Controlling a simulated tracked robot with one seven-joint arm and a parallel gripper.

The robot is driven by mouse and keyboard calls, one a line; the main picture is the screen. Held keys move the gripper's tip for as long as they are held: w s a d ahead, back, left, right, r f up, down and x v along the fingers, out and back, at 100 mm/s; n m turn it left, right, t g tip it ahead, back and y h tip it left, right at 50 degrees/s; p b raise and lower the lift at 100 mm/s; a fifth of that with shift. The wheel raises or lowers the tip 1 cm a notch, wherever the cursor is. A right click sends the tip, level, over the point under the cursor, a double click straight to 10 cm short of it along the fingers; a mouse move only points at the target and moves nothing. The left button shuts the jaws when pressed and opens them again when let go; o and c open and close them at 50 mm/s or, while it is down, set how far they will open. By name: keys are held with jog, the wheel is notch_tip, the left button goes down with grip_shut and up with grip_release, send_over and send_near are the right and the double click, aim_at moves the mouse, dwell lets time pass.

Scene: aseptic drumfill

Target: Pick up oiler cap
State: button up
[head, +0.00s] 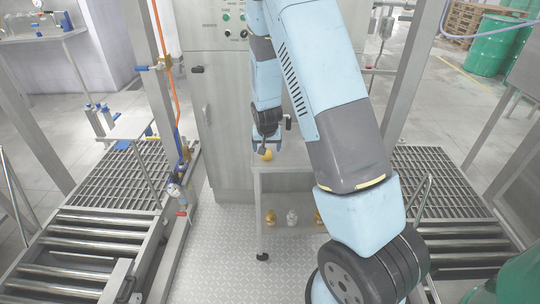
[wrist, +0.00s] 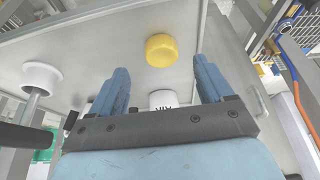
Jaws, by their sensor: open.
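A round yellow cap (wrist: 161,50), which looks like the oiler cap, sits on a pale metal tabletop. It also shows in the head view (head: 266,155) on the small stand below my gripper (head: 267,141). In the wrist view my gripper (wrist: 161,68) is open, with its two blue fingers apart. The cap appears between the fingertips and slightly beyond them, with clear space on both sides. Nothing is held. How high the fingertips are above the tabletop is hard to tell.
A white cylinder with dark lettering (wrist: 163,98) shows between the fingers, nearer the palm. A white round piece on a rod (wrist: 42,76) is at the left. Several brass and silver fittings (head: 292,217) stand on the lower shelf. A steel cabinet (head: 218,110) rises behind the stand.

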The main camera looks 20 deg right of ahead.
aim_at(267, 153)
jog(key=shift+x, duration=2.55)
jog(key=c, duration=1.1)
jog(key=shift+r, duration=0.15)
